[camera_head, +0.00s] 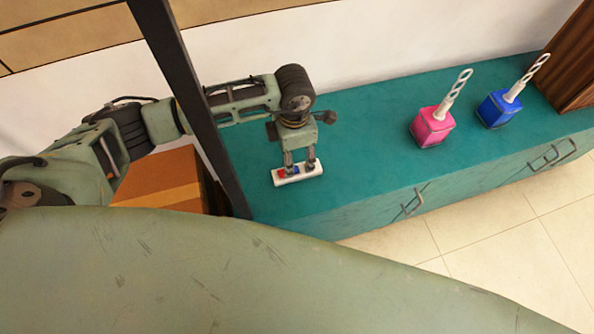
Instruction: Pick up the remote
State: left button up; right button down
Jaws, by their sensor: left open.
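The remote (297,174) is a small white bar with red and blue patches on its top. It lies near the front left part of a teal cabinet top (358,122). My left gripper (300,167) points down right over the remote, its two fingers apart along the remote's length. The fingertips are at or very near the remote; I cannot tell whether they touch it. They hide part of its top. My right gripper is not in view.
A pink bottle (432,128) and a blue bottle (499,109), each with a white twisted stem, stand to the right on the cabinet. A brown wooden piece (570,65) stands at the far right end. A dark post (190,95) and a cardboard box (165,182) are at the left.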

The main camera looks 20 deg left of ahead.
aim_at(297, 169)
pick_arm(q)
jog(key=f, duration=0.6)
jog(key=shift+s+d+f+p, duration=0.1)
jog(key=shift+d+f+p, duration=0.05)
jog(key=shift+d+p, duration=0.25)
jog(key=shift+c, duration=0.4)
jog(key=c, duration=1.3)
